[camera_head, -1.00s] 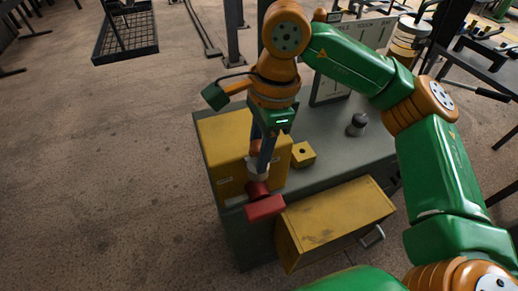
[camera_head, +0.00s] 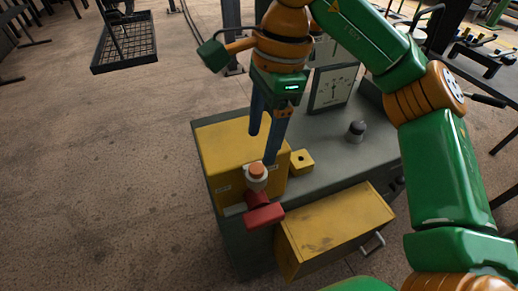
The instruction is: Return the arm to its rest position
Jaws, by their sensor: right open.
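My right arm, green and orange, comes in from the right. Its gripper (camera_head: 262,148) is open, with its two dark blue fingers pointing down and spread apart. The fingertips are above and behind an orange-topped knob with a pale collar (camera_head: 257,174), and nothing shows between them. Below the knob is a red block-shaped part (camera_head: 264,215) at the front edge of the grey cabinet (camera_head: 335,155). My left gripper does not show.
A yellow box (camera_head: 222,150) stands on the cabinet's left side, with a small yellow block (camera_head: 301,162) beside it. A dark round knob (camera_head: 356,130) and a gauge panel (camera_head: 332,86) are further back. A yellow drawer (camera_head: 333,228) sticks out in front.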

